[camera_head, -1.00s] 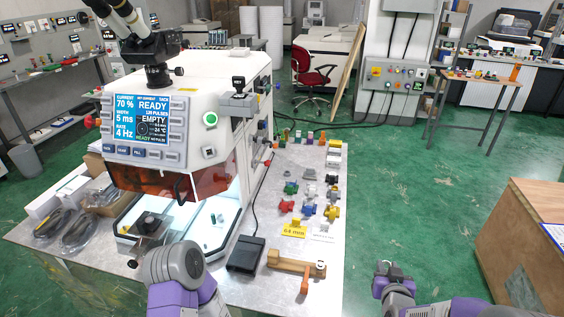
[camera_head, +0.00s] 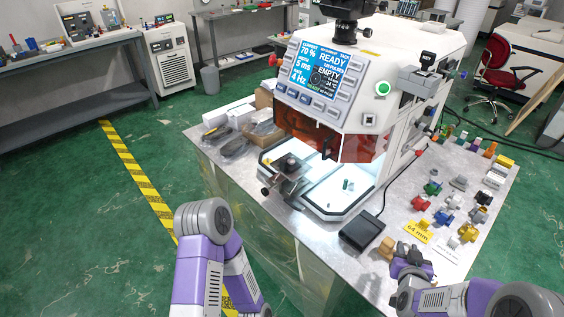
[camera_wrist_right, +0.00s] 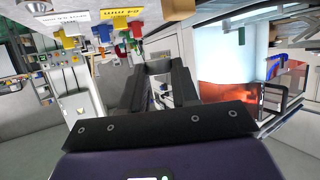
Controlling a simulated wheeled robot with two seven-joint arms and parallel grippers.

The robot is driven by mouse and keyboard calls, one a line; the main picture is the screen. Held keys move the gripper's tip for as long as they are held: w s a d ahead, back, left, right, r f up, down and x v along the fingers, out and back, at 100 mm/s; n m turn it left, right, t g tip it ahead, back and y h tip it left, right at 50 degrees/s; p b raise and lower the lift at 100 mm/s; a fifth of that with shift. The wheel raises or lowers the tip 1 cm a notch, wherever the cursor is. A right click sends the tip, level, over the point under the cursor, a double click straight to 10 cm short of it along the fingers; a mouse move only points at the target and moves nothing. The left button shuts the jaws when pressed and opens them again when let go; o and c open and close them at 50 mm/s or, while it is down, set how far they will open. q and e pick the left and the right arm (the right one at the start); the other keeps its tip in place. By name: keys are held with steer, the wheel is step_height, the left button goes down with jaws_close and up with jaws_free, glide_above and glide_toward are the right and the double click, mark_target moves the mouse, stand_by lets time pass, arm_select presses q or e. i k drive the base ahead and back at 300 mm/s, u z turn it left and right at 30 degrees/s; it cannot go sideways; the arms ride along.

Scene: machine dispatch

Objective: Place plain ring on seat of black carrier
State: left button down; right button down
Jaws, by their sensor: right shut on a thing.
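My right gripper (camera_head: 412,262) is over the front of the table, beside and partly in front of a wooden block (camera_head: 387,246). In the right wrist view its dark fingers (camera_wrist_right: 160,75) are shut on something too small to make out. I cannot pick out the plain ring in any view.
The white machine (camera_head: 350,85) stands on the table, with a dark fixture (camera_head: 289,166) at its lit opening. A black pedal (camera_head: 361,231) lies in front. Coloured carriers, including a red one (camera_head: 420,203), stand behind a yellow label (camera_head: 418,232). Open green floor lies left.

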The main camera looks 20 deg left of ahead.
mark_target(291, 161)
steer(key=u, duration=2.1)
steer(key=i, duration=2.9)
steer(key=z, duration=2.3)
